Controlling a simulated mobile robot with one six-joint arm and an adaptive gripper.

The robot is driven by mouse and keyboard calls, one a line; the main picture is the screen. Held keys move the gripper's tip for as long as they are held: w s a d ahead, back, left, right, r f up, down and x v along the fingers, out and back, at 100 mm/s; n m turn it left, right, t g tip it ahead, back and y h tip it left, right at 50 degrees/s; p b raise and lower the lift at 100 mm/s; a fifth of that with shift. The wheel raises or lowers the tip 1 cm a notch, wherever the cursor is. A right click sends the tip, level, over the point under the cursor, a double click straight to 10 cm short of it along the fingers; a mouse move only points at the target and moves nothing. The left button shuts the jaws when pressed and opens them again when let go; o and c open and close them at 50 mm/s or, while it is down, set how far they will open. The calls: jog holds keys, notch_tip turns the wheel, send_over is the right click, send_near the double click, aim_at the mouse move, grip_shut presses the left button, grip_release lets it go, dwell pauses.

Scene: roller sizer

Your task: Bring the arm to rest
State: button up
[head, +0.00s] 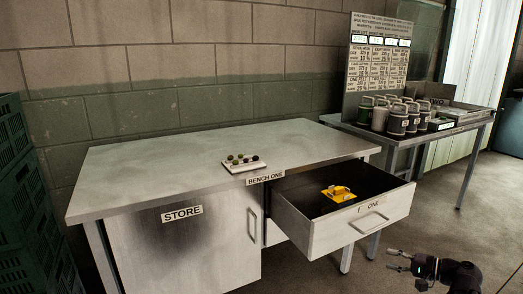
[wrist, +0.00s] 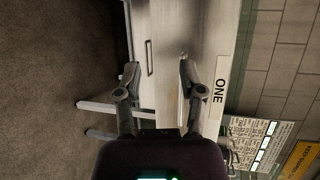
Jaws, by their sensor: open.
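My gripper (head: 394,260) is at the lower right in the head view, in front of the open drawer (head: 327,236) and apart from it. The gripper also shows in the wrist view (wrist: 158,74), with its two fingers spread and nothing between them. The drawer, labelled ONE, is pulled out of the bench (head: 150,165). A yellow object (head: 338,194) lies inside the drawer.
A small white tray (head: 240,168) with several dark and green round pieces stands on the bench. A second table (head: 440,135) at the right holds several canisters (head: 397,120) before a sign board (head: 377,55). Green crates (head: 25,200) stand at the left. Floor is clear at right.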

jog(key=s+a+f+n+g+h, duration=0.45)
jog(key=a+f+h, duration=0.2)
jog(key=a, duration=0.45)
jog(key=s+a+f+n+g+h, duration=0.35)
jog(key=a+f+g+h, duration=0.2)
jog(key=a+f, duration=0.4)
notch_tip(320, 180, up, 37)
jog(key=a+p, duration=0.1)
jog(key=p, duration=3.4)
jog(key=shift+w+a+n+p, duration=0.3)
jog(key=shift+a, duration=0.05)
